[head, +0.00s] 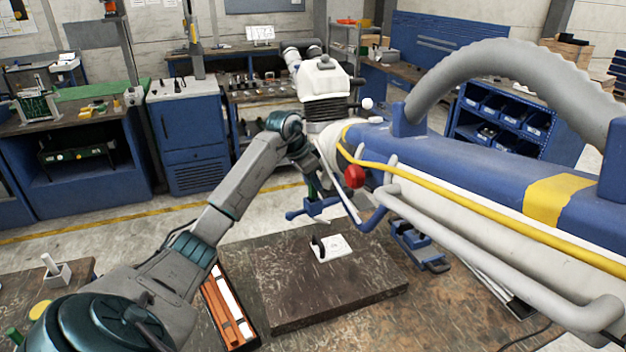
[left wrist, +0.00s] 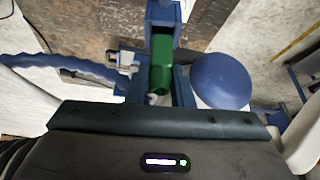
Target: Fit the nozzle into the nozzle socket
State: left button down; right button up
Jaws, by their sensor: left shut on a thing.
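My left arm reaches in from the left, and its gripper is largely hidden behind the microscope arm (head: 480,155) in the head view. In the left wrist view my left gripper (left wrist: 163,85) is shut on a green piece, which I take to be the nozzle (left wrist: 162,66). A bit of green (head: 312,187) shows below the wrist in the head view. A blue part (left wrist: 163,14) lies right at the green piece's far end. I cannot tell whether they touch or whether this is the nozzle socket. My right gripper is not in view.
A blue rounded knob (left wrist: 219,80) and a ribbed blue handle (left wrist: 50,66) flank the gripper closely. A red knob (head: 354,177) and yellow hose (head: 450,203) are on the microscope arm. Below, a dark board (head: 290,290) carries a white plate (head: 331,249). An orange-lined tray (head: 228,310) lies beside it.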

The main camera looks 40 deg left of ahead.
pick_arm(q)
jog(key=shift+f+b, duration=0.45)
jog(key=shift+f, duration=0.55)
jog(key=shift+f+b, duration=0.4)
jog(key=shift+f, duration=0.5)
jog(key=c, duration=1.2)
grip_release()
jog(key=shift+r, duration=0.1)
jog(key=shift+s+a+r+b, duration=0.1)
jog(key=shift+s+r+b, duration=0.05)
jog(key=shift+r+b, duration=0.15)
jog(key=shift+b+v, duration=2)
jog(key=shift+v, duration=3.1)
